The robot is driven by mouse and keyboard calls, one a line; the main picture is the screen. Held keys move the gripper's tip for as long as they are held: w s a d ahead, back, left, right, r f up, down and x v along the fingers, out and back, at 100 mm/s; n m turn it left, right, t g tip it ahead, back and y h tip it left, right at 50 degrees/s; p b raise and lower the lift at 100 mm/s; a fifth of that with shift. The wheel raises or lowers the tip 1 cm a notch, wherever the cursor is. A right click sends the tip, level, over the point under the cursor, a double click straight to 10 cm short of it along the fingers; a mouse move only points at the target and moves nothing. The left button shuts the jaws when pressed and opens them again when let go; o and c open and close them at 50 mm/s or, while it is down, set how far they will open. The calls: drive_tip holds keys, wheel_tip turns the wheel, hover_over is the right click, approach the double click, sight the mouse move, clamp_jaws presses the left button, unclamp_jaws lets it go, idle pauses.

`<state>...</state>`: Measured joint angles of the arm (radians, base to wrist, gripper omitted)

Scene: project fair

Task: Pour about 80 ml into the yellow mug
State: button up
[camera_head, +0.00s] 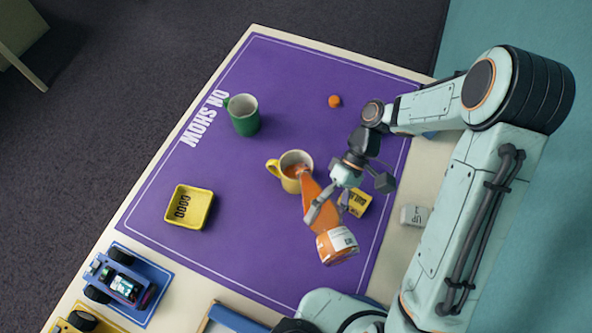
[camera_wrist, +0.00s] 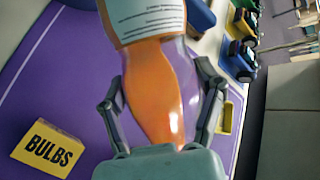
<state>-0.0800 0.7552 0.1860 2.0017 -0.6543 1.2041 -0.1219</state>
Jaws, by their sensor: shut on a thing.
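The yellow mug (camera_head: 289,184) stands upright on the purple mat, its handle to the left. Orange-brown shows inside it, though I cannot tell the level. My gripper (camera_head: 326,202) is shut on a bottle (camera_head: 318,206) of orange liquid with a white label. The bottle is tipped, its base low at the right and its narrow mouth at the mug's rim. I cannot make out a stream. In the wrist view, my gripper's fingers (camera_wrist: 160,100) clasp both sides of the bottle (camera_wrist: 150,75); its mouth and the mug are hidden there.
A green mug (camera_head: 244,116) and a yellow tray (camera_head: 189,208) stand on the purple mat (camera_head: 240,240). A small orange object (camera_head: 334,101) lies at the back. A yellow BULBS box (camera_wrist: 48,149) is near the gripper. Toy vehicles (camera_head: 122,285) stand at lower left.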

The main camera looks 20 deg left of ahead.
drive_tip(key=shift+r, duration=0.15)
idle(0.5)
drive_tip(key=shift+s+d+f+n+t+y, duration=0.1)
drive_tip(key=shift+d+f+n+t+y, duration=0.1)
drive_tip(key=shift+f+n+t+y, duration=0.75)
drive_tip(key=shift+s+d+f+m+t+y, duration=0.15)
drive_tip(key=shift+f+t, duration=0.4)
drive_tip(key=shift+f, duration=0.85)
